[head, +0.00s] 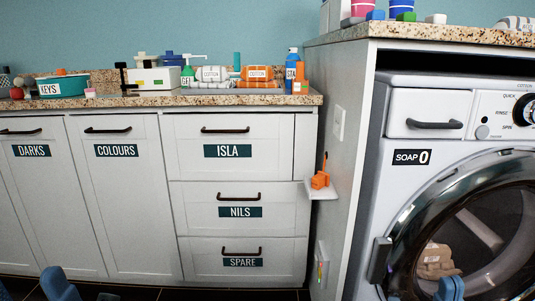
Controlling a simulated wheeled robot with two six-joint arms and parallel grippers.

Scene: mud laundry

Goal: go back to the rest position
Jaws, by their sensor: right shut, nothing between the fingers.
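My right gripper (450,288) shows only as a small blue part at the bottom edge, low in front of the washing machine (408,185). It is shut, with nothing seen in it. Blue and dark parts of my own body show at the bottom left, but the jaws of my left gripper do not show. Most of both arms lies below the picture.
The washing machine's round door (400,230) is at the right; a tan bundle (435,262) shows within its ring. Drawers and cupboard fronts (120,200) look closed. A small shelf (322,190) with an orange item juts from the side panel. The speckled counter (130,101) is crowded.

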